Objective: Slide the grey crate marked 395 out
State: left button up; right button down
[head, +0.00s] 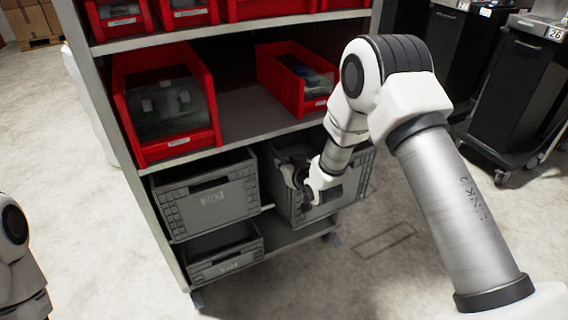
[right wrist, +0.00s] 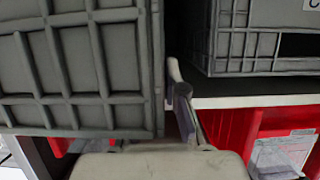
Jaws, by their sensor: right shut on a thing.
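The grey crate at the right of the lower shelf (head: 345,189) is partly covered by my right gripper and forearm; I cannot read its mark. It stands out past the shelf front, further than the grey crate on its left. My right gripper (head: 300,184) is shut on this crate at its left front edge. In the right wrist view the crate's ribbed wall (right wrist: 75,75) fills the left side, and a finger (right wrist: 183,98) shows beside its edge. My left gripper is out of view; only part of my left arm shows at the lower left.
A grey crate that seems marked 397 (head: 209,199) stands to the left, with a smaller grey crate (head: 226,257) below it. Red bins (head: 166,103) fill the shelves above. Black carts (head: 515,90) stand at the right. The floor before the shelf is clear.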

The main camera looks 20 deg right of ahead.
jog(key=c, duration=1.2)
grip_release()
jog(key=v, duration=1.2)
